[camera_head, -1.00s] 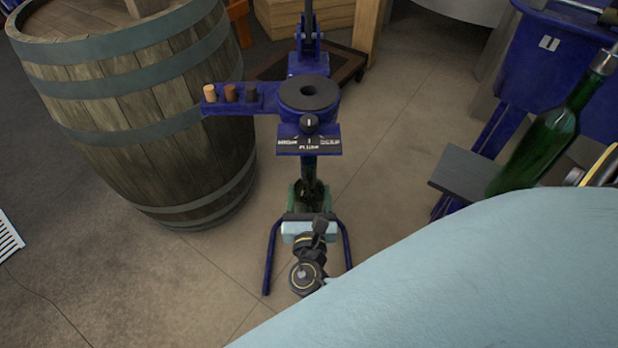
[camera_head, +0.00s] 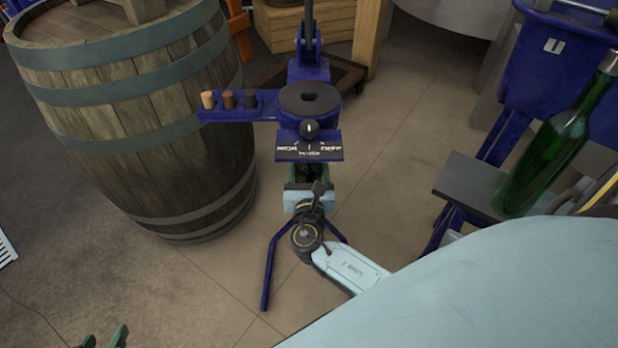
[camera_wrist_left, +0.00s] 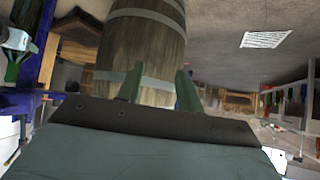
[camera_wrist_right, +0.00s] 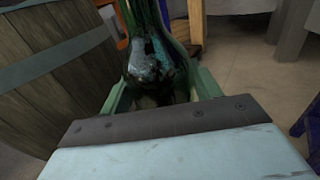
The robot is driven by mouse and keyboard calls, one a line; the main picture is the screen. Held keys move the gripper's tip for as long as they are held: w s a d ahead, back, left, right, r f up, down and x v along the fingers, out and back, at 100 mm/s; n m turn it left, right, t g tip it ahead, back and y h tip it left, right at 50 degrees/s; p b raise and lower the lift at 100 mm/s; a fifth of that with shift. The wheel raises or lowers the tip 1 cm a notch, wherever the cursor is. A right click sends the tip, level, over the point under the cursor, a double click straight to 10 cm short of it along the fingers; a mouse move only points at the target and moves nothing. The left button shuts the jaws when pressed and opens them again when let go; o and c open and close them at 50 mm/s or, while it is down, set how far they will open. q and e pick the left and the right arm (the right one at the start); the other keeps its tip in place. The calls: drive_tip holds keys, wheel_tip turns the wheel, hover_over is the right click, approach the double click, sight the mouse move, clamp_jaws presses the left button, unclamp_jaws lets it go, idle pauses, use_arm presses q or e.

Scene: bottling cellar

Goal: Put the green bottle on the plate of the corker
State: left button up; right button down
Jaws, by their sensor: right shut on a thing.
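The blue corker (camera_head: 308,98) stands in the middle of the head view, with a dark ring on top and a black knob in front. My right gripper (camera_head: 307,180) is directly below its head and shut on a dark green bottle (camera_wrist_right: 148,45). The bottle looks upright between the fingers in the right wrist view. In the head view it is mostly hidden by the corker's head and my gripper. The corker's plate is hidden, so I cannot tell whether the bottle touches it. My left gripper (camera_wrist_left: 158,88) is open and empty; its fingertips show at the head view's bottom left (camera_head: 105,338).
A wooden barrel (camera_head: 140,110) stands close on the corker's left. Three corks (camera_head: 229,99) sit on the corker's side arm. Another green bottle (camera_head: 555,150) stands on a grey shelf (camera_head: 465,185) at the right. The floor (camera_head: 400,130) between corker and shelf is clear.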

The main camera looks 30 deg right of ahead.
use_arm(q)
drive_tip(key=shift+w+d+r+t+h, duration=0.15)
drive_tip(key=shift+w+d+r+t, duration=0.15)
drive_tip(key=shift+w+r+t, duration=0.3)
drive_tip(key=shift+w+d+r+t+h, duration=0.15)
drive_tip(key=shift+w+d+r+t, duration=0.1)
drive_tip(key=shift+w+r+t, duration=0.35)
use_arm(e)
drive_tip(key=shift+f, duration=0.35)
use_arm(q)
drive_tip(key=shift+r+b, duration=0.15)
drive_tip(key=shift+b, duration=0.2)
use_arm(e)
drive_tip(key=shift+f, duration=0.1)
drive_tip(key=shift+c, duration=1.6)
unclamp_jaws()
drive_tip(key=shift+s+f, duration=0.1)
drive_tip(key=shift+f, duration=0.05)
